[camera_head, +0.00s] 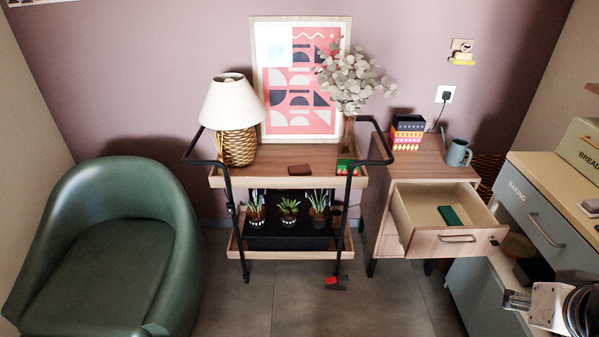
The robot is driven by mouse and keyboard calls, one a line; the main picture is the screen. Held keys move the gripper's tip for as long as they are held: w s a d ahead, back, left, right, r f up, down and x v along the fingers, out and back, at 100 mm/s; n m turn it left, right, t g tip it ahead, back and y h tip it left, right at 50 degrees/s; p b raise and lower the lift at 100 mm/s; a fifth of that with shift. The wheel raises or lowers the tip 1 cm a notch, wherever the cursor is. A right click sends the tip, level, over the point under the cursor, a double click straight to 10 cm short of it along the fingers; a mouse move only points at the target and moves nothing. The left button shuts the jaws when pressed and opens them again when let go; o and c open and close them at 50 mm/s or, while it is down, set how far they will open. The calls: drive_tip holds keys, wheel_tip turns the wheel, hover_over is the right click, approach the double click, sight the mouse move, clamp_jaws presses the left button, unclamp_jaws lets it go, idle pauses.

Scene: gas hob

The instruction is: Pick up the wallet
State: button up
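A small flat brown item (299,170) that looks like a wallet lies on the top shelf of the wooden cart (225,182), near its front edge. A flat dark green item (452,215) lies in the open drawer (425,240) of the wooden cabinet; I cannot tell whether it is a wallet too. My gripper (516,300) shows at the lower right, in front of the grey cabinet. It is well apart from the brown item and to the right of and below the drawer. Its fingers are too small to tell whether they are open or shut.
Black handles rise at both cart ends. A green armchair (110,250) stands left. The floor before the cart is mostly clear.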

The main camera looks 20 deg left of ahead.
drive_tip(key=o, duration=1.9)
drive_tip(key=shift+c, duration=0.2)
